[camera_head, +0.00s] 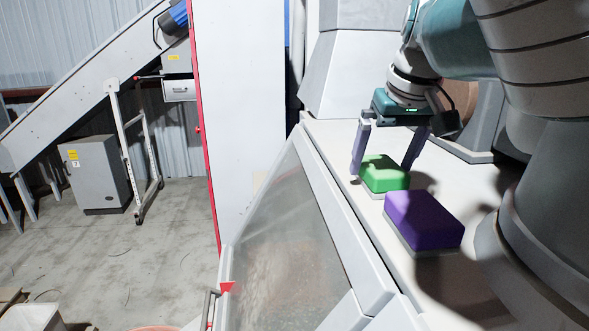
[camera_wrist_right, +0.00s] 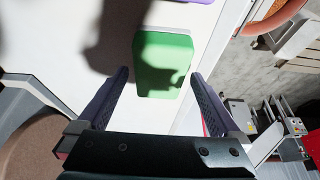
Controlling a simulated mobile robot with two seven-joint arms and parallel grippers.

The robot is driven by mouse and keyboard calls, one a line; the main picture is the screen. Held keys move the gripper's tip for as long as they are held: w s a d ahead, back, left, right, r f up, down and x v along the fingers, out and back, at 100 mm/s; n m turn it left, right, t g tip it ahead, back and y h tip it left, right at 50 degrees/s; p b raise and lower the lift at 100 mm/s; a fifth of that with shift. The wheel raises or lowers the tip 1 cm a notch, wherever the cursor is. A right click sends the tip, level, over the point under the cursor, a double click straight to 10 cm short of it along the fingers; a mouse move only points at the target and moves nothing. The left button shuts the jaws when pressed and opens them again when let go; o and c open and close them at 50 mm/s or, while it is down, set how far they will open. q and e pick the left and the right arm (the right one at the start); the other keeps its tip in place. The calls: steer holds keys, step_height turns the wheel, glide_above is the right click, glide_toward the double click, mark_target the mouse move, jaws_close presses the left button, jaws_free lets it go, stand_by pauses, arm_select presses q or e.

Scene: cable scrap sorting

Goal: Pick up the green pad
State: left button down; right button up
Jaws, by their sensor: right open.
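The green pad (camera_head: 384,173) lies on the pale worktop, on a thin grey layer, close to the worktop's left edge. My right gripper (camera_head: 383,172) is open above it, with one finger on each side of the pad in the head view. In the right wrist view the green pad (camera_wrist_right: 162,64) shows just ahead of the open fingers of the right gripper (camera_wrist_right: 160,78), between their lines. A shadow falls over part of the pad. I cannot tell whether the fingers touch it. My left gripper is not in view.
A purple pad (camera_head: 423,219) lies on the worktop close in front of the green one. A sloping clear panel (camera_head: 290,245) drops away left of the worktop (camera_head: 335,133). A grey cabinet (camera_head: 95,175) stands on the floor at the left.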

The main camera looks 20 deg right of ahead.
steer(key=shift+f, duration=0.15)
steer(key=shift+c, duration=0.2)
steer(key=c, duration=1.2)
